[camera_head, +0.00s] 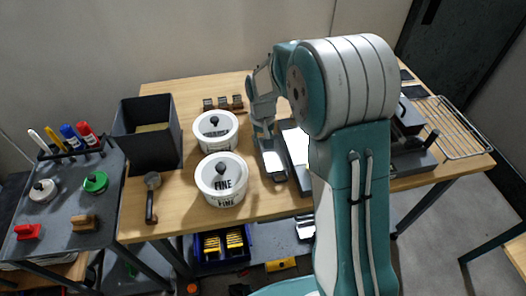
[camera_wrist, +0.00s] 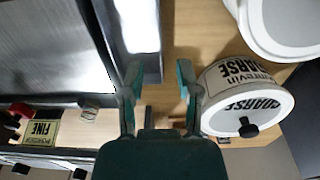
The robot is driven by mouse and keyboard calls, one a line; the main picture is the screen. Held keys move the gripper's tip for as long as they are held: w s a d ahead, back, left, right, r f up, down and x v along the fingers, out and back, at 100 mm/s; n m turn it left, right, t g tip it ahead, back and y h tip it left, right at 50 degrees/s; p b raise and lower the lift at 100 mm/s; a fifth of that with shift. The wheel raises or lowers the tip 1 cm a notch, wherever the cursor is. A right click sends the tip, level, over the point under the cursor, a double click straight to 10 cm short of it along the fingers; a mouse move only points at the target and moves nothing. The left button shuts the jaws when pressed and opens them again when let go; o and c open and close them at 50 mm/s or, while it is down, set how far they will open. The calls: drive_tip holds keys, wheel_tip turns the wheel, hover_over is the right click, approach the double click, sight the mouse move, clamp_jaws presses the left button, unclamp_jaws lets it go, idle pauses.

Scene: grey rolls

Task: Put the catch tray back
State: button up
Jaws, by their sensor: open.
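A narrow tray with a pale shiny floor and dark rim, which looks like the catch tray (camera_head: 274,162), lies on the wooden table right of the white tubs. Its near part shows at the top of the wrist view (camera_wrist: 142,28). My gripper (camera_wrist: 158,76) is open at the tray's far end. One finger appears over the tray's end and the other beyond its side edge, with the rim between them in the picture. I cannot tell the height or whether they touch. In the head view my gripper (camera_head: 264,130) is small and partly merged with the tray.
A flat shiny plate (camera_wrist: 50,45) lies beside the tray. The COARSE tub (camera_head: 214,130) and FINE tub (camera_head: 222,180) stand close on the other side. A black bin (camera_head: 147,150), a brush-like tool (camera_head: 152,198) and a wire rack (camera_head: 452,128) are farther off. My arm hides the table's middle right.

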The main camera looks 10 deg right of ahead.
drive_tip(key=s+d+r+t, duration=0.1)
drive_tip(key=s+r, duration=0.5)
drive_tip(key=r, duration=0.2)
drive_tip(key=s+d+r+t, duration=0.1)
drive_tip(key=s+r+t, duration=0.1)
drive_tip(key=s+r, duration=0.45)
drive_tip(key=s+r+t, duration=0.1)
drive_tip(key=s+r, duration=0.1)
drive_tip(key=s, duration=0.4)
drive_tip(key=s+d+r+t, duration=0.1)
drive_tip(key=s+r, duration=0.1)
drive_tip(key=s, duration=0.5)
drive_tip(key=shift+s+d+r+t, duration=0.25)
drive_tip(key=shift+r+t, duration=0.05)
